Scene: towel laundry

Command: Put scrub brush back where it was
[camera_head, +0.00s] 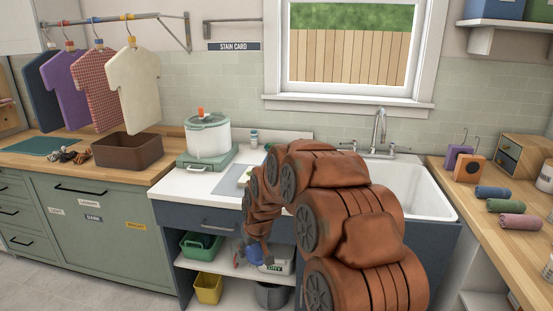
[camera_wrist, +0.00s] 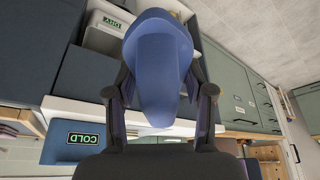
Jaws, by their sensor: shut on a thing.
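A blue scrub brush (camera_wrist: 160,60) fills the middle of the wrist view, with its rounded body between my two fingers. My gripper (camera_wrist: 162,92) is shut on it. The bristle side cannot be made out, and my arm hides part of the counter and sink front.
The open lower shelf holds a green bin (camera_head: 202,245), a yellow bin (camera_head: 208,288), a white labelled box (camera_head: 279,263) and a grey bucket (camera_head: 271,296). Above are a white pot (camera_head: 208,138) and the sink (camera_head: 418,188). The floor at front left is clear.

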